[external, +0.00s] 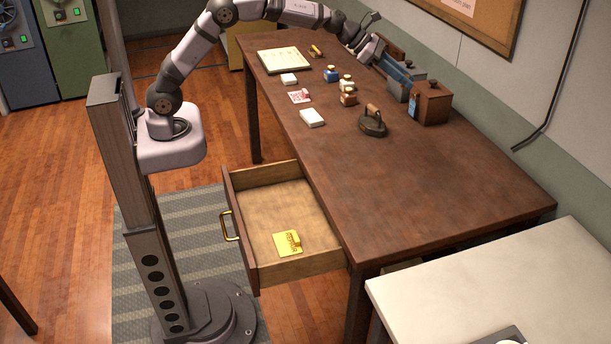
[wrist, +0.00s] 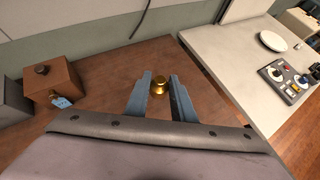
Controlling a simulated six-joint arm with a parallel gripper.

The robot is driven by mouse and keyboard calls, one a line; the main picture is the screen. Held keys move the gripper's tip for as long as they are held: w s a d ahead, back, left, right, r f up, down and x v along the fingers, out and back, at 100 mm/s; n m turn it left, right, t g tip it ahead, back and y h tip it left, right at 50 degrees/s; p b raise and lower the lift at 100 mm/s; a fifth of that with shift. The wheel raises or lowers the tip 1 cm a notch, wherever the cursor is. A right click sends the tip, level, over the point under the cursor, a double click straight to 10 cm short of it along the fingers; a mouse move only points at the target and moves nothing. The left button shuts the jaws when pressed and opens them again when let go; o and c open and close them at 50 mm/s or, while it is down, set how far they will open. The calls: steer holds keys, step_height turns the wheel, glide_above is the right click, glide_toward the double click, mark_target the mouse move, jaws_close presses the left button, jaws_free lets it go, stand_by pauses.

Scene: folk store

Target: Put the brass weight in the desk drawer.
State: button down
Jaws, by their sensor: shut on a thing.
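My gripper (wrist: 160,84) is shut on the brass weight (wrist: 159,87), a small gold knobbed piece between its two blue-grey fingertips. In the external view my gripper (external: 376,32) is raised over the far end of the brown desk; I cannot make out the weight there. The desk drawer (external: 305,267) is pulled open at the desk's near left side, far from my gripper. A yellow note (external: 287,244) lies inside it, and the rest of its floor is bare.
A dark iron (external: 373,123), wooden box (external: 430,103), grey bin (external: 402,76), several small bottles (external: 348,96), white boxes (external: 312,117) and a paper pad (external: 285,60) stand on the desk. Its near end is clear. A white table (external: 500,265) adjoins at right.

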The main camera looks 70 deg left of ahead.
stand_by(0.3)
steer(key=s+a+f+m+g+h+b, duration=0.1)
steer(key=s+a+f+m+g, duration=0.1)
steer(key=s+f, duration=0.4)
steer(key=s+a+f+m+g+h+b, duration=0.2)
steer(key=s+a+f+m+g, duration=0.1)
steer(key=s+f, duration=0.4)
steer(key=s+a+f+m+g+h+b, duration=0.1)
steer(key=s+a+f+m+g+b, duration=0.1)
steer(key=s+f, duration=0.5)
steer(key=shift+a+f+m+g+h, duration=0.2)
steer(key=shift+a+f+m, duration=0.15)
steer(key=shift+m, duration=0.35)
steer(key=shift+a+f+m+g+h, duration=0.1)
steer(key=shift+a+f+m+h, duration=0.2)
steer(key=shift+m, duration=0.4)
steer(key=s+d+f+m+g+b, duration=0.3)
steer(key=s+f+b, duration=0.25)
steer(key=s, duration=0.55)
steer(key=s+d+f+m+g+b, duration=0.25)
steer(key=s+f+b, duration=0.3)
steer(key=s, duration=0.45)
steer(key=shift+y, duration=0.4)
steer(key=shift+s+a+f+b, duration=0.1)
steer(key=shift+f+b, duration=0.15)
steer(key=shift+f, duration=2.25)
steer(key=shift+a+f+b, duration=0.1)
steer(key=shift+f+b, duration=0.1)
steer(key=shift+f, duration=2.3)
steer(key=shift+f, duration=0.1)
